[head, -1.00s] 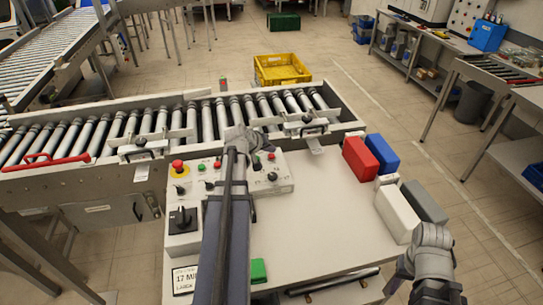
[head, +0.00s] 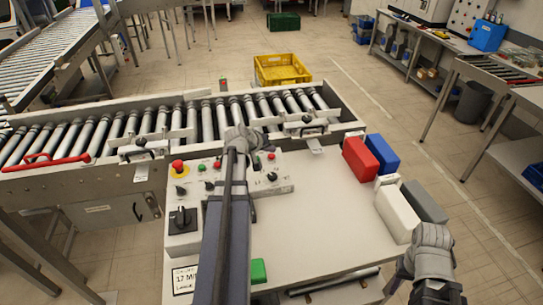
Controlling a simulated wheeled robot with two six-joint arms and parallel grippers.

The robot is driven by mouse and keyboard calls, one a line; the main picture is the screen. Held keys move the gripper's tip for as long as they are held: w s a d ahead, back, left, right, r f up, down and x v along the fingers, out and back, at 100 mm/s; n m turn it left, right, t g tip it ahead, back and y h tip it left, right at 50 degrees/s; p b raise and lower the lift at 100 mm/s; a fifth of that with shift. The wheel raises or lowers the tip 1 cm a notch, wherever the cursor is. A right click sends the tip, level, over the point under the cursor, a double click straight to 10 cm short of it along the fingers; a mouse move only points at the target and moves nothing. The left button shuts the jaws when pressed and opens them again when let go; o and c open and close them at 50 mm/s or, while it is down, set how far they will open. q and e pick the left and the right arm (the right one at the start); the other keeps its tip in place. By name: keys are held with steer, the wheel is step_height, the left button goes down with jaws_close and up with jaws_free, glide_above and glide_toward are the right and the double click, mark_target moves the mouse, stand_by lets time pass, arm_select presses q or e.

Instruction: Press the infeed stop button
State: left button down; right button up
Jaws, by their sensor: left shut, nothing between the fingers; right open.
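A control panel (head: 183,211) stands at the left of the white table. It carries a red mushroom button on a yellow ring (head: 178,166), small red and green buttons, black knobs and a black rotary switch (head: 181,219). A small red button (head: 217,164) and a green button (head: 201,168) sit left of my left arm, and another red button (head: 271,156) sits to its right. My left gripper (head: 238,134) is shut and empty over the panel's far edge; its arm hides part of the panel. My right gripper (head: 433,236) is at the table's right front corner. I cannot tell which button is the infeed stop.
A roller conveyor (head: 100,160) with a red handle (head: 45,160) runs behind the table. Red, blue, white and grey boxes stand at the table's right side, including a red box (head: 360,160). A yellow crate (head: 282,70) lies on the floor beyond. The table's middle is clear.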

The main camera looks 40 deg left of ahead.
mark_target(270, 157)
arm_select(q)
steer(key=shift+f, duration=0.1)
steer(key=shift+f+b, duration=0.35)
steer(key=shift+b, duration=0.05)
steer(key=shift+f+b, duration=0.4)
steer(key=shift+b, duration=0.05)
stand_by(0.8)
steer(key=shift+r, duration=0.1)
stand_by(0.3)
steer(key=shift+r+p, duration=0.75)
steer(key=shift+p, duration=0.1)
step_height(270, 157, up, 5)
steer(key=p, duration=0.5)
steer(key=shift+r, duration=0.1)
